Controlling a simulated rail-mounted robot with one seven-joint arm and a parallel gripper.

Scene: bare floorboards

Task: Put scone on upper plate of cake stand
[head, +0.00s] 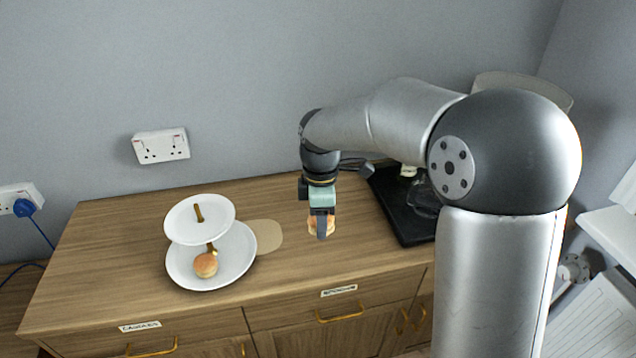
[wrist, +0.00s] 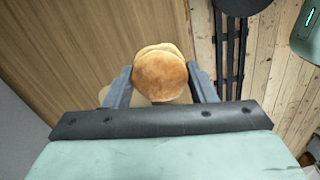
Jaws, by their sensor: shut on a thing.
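The cake stand has a white upper plate (head: 185,221) and a larger white lower plate (head: 240,262), joined by a gold post (head: 199,213). The upper plate is empty. One scone (head: 205,265) sits on the lower plate. My gripper (head: 321,236) is to the right of the stand, above the wooden cabinet top, pointing down. It is shut on another scone (head: 328,227), which shows golden brown between the two fingers in the wrist view (wrist: 160,75). The fingers hide part of this scone in the head view.
A beige round mat (head: 268,237) lies partly under the stand. A black tray (head: 398,213) is on the cabinet top to the right, partly hidden by my arm. Wooden top (head: 130,265) is bare left of the stand. A wall stands behind.

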